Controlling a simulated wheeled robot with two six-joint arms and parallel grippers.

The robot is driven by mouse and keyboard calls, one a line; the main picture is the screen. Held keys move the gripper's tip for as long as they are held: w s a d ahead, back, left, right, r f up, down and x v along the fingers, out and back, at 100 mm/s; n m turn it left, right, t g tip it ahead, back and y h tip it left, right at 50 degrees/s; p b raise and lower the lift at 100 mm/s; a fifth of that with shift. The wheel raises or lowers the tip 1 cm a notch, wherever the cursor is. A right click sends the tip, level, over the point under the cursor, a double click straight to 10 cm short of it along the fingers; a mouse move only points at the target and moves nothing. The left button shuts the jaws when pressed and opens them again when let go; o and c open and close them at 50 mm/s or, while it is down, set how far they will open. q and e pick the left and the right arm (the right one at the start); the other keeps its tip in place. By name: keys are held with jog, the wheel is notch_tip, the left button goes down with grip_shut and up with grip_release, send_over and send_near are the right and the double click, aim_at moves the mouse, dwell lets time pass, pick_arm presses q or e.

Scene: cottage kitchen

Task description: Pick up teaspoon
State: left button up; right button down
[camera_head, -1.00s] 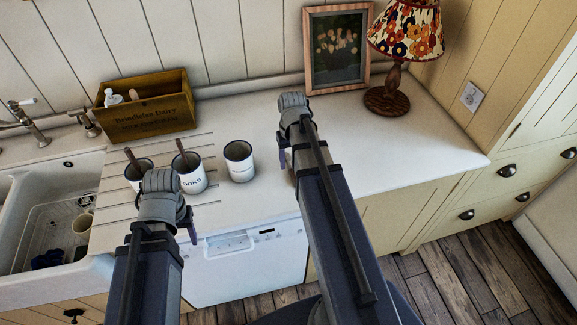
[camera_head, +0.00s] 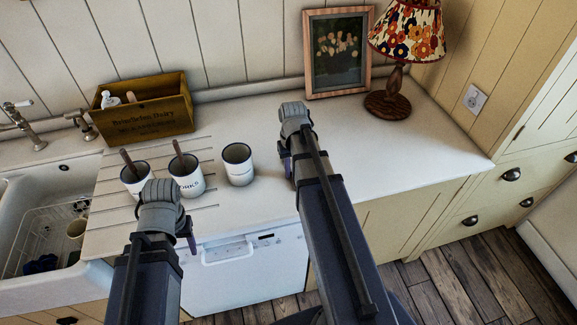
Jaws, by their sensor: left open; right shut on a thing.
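No teaspoon can be clearly made out. Two white mugs with dark rims, the left mug (camera_head: 132,185) and the middle mug (camera_head: 190,184), each have a brown handle-like stick standing in them; I cannot tell what these sticks are. A third white mug (camera_head: 237,166) shows no stick. My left gripper (camera_head: 188,232) is open, in front of the mugs near the counter's front edge, partly hidden by its own wrist. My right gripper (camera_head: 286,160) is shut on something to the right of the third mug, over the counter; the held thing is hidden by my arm.
A wooden box (camera_head: 145,112) with bottles stands behind the mugs. The sink (camera_head: 62,165) is at the left. A picture frame (camera_head: 337,55) and a lamp (camera_head: 388,100) stand at the back right. The counter (camera_head: 420,145) right of my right arm is clear.

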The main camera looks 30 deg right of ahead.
dwell(0.6)
notch_tip(320, 180, up, 10)
jog(key=p, duration=1)
notch_tip(320, 180, down, 4)
jog(key=b, duration=0.4)
jog(key=shift+f, duration=0.2)
jog(key=shift+w, duration=0.1)
